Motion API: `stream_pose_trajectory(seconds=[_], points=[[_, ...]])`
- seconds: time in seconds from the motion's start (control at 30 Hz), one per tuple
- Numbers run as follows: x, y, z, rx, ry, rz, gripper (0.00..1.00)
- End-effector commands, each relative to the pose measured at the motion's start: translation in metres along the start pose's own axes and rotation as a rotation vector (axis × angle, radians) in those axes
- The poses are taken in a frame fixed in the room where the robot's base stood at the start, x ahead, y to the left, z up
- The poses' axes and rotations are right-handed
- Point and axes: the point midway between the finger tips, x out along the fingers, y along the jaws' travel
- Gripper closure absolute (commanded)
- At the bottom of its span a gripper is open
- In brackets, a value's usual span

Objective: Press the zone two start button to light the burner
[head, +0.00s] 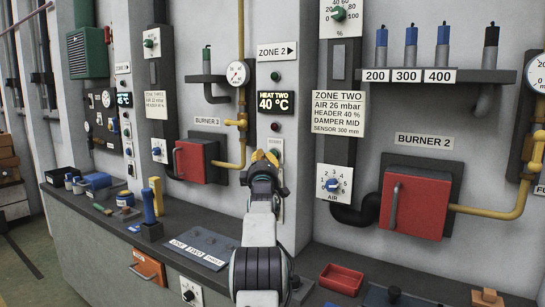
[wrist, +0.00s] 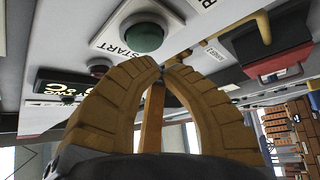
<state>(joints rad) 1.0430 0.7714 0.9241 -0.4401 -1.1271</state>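The zone two start button is a green dome on a white plate marked START; the button (wrist: 143,37) shows at the top of the wrist view. In the head view its plate (head: 276,143) is mostly hidden behind my gripper (head: 265,156). My gripper (wrist: 164,70) has its yellow-brown fingertips together, with nothing seen held between them. The tips are just below the button in the wrist picture; whether they touch it I cannot tell. The ZONE 2 sign (head: 277,50) and a display (head: 272,102) reading HEAT TWO 40 °C are above the plate. A red burner door (head: 192,160) is left of it.
A dark reddish lamp (head: 275,126) sits between display and start plate. A zone two card (head: 338,113), an air dial (head: 333,185) and another red burner door (head: 413,206) are to the right. The counter below bears a red tray (head: 341,279) and a labelled plate (head: 198,247).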

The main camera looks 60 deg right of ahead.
Motion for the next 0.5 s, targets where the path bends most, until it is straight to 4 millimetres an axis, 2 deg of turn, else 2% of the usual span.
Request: stream_pose_trajectory(seconds=[0.5], points=[[0.007,-0.0001,0.0046,0.0,-0.005,0.002,1.0]])
